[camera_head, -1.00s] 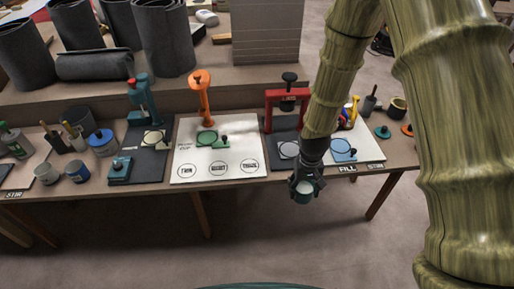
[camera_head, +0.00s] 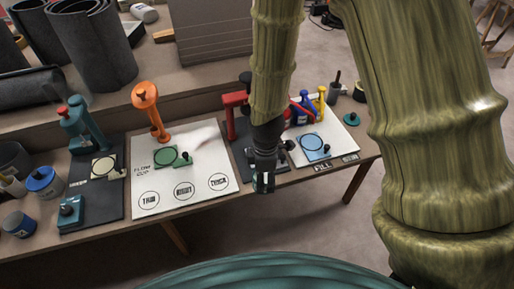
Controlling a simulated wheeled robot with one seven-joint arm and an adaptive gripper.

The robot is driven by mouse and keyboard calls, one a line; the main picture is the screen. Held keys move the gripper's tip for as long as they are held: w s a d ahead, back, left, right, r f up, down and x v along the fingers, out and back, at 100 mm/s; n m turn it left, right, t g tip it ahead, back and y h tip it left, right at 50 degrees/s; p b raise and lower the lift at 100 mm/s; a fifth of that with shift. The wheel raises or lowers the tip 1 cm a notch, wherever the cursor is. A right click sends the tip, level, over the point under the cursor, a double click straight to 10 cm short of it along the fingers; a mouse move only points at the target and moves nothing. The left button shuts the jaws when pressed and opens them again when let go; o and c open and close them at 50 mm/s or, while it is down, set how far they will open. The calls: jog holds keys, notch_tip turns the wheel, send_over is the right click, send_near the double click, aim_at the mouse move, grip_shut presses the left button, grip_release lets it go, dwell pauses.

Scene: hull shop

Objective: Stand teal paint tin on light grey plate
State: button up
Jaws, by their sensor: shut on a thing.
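My gripper (camera_head: 264,180) is shut on a small tin, the teal paint tin (camera_head: 265,184), of which only a narrow teal and pale part shows between the fingers. It hangs near the front edge of the bench, in front of the dark mat (camera_head: 244,158) with the red press (camera_head: 234,98). The light grey plate lay on that mat in the earlier view. It is now mostly or wholly hidden behind my gripper and arm.
Left of the mat is a white board (camera_head: 205,190) with a green disc (camera_head: 165,156) and an orange stand (camera_head: 150,108). Right of it is a white board with a blue disc (camera_head: 311,142) and bottles (camera_head: 320,98). A teal press (camera_head: 82,128) stands further left.

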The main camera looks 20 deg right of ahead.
jog(key=shift+w+r+n, duration=0.1)
jog(key=shift+w+n, duration=0.2)
jog(key=shift+w, duration=0.15)
jog(key=w+d, duration=0.1)
jog(key=w, duration=0.4)
jog(key=w+d+f+p, duration=0.1)
jog(key=w, duration=0.4)
jog(key=w+d, duration=0.1)
jog(key=w, duration=0.4)
jog(key=shift+d+f+p, duration=0.15)
jog(key=shift+f+p, duration=0.1)
jog(key=shift+p, duration=0.05)
jog(key=shift+f, duration=1.75)
jog(key=shift+f, duration=0.15)
jog(key=o, duration=1.2)
notch_tip(320, 180, up, 12)
jog(key=shift+s, duration=0.1)
